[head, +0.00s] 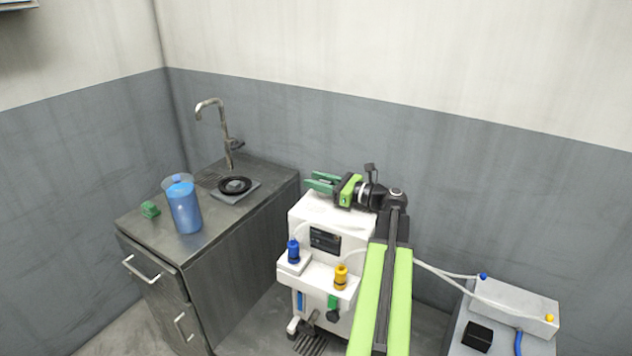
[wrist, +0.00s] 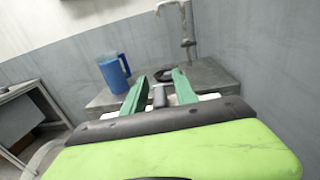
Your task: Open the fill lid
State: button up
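A white machine (head: 365,228) stands right of the sink counter, with a dark display on its front. My gripper (head: 314,181) is over its top, with its green fingers pointing left. In the wrist view the two green fingers (wrist: 159,77) are apart. A small grey piece (wrist: 158,97) shows between them; I cannot tell whether it belongs to the machine. White parts of the machine's top show beside the fingers. I cannot make out the fill lid clearly; my gripper and arm cover part of the machine's top.
A blue jug (head: 185,208) and a green sponge (head: 150,209) stand on the counter (head: 215,237), near a faucet (head: 228,140) and a black round piece (head: 235,185). Blue (head: 293,251) and yellow (head: 341,276) connectors sit on the machine's front. A grey box (head: 515,306) is at right.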

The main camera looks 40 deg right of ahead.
jog(key=shift+w, duration=0.1)
grip_shut()
dwell(1.4)
